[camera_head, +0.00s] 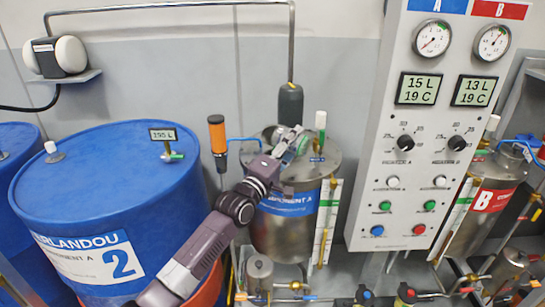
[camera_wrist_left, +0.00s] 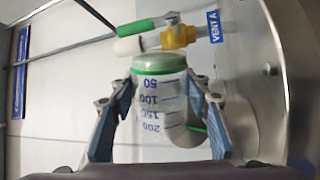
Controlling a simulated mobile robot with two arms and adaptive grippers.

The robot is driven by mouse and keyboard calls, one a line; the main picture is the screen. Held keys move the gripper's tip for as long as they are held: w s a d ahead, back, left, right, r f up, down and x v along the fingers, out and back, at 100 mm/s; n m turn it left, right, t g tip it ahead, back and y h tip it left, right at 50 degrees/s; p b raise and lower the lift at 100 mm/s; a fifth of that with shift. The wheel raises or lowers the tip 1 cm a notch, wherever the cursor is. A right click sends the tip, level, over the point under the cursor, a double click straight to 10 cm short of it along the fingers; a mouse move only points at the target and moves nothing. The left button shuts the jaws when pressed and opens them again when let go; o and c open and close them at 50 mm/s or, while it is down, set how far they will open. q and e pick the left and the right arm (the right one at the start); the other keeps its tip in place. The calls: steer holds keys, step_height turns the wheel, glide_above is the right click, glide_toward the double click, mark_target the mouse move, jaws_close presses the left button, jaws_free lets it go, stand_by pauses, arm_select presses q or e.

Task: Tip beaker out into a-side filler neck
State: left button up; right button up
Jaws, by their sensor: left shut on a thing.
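My left gripper (camera_head: 297,143) is just above the lid of the steel A tank (camera_head: 285,230). In the left wrist view, my left gripper (camera_wrist_left: 160,110) is shut on a clear beaker (camera_wrist_left: 160,90) with a green end and marks from 50 to 200. The beaker is tipped over, roughly parallel to the steel lid (camera_wrist_left: 250,75), which stands upright at the right of that view. No liquid shows clearly in it. A grey round shape shows behind the beaker; I cannot tell whether it is the filler neck. My right gripper is out of view.
The vent valve (camera_wrist_left: 178,37), tagged VENT A, is close beyond the beaker. A grey pipe end (camera_head: 290,103) hangs behind the gripper, and an orange lamp (camera_head: 217,135) stands left. A blue drum (camera_head: 110,180) is left; the control panel (camera_head: 430,130) is right.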

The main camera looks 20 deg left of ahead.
arm_select(q)
steer(key=shift+a+r+n+y+p, duration=0.15)
steer(key=shift+r+n+p, duration=0.35)
steer(key=shift+r+p, duration=0.4)
steer(key=shift+a+r+n+y+p, duration=0.15)
steer(key=shift+r+n+p, duration=0.35)
steer(key=shift+r+p, duration=0.35)
steer(key=shift+d+r, duration=0.1)
steer(key=shift+r+n+t, duration=0.15)
steer(key=shift+n+t, duration=0.15)
steer(key=shift+n, duration=0.2)
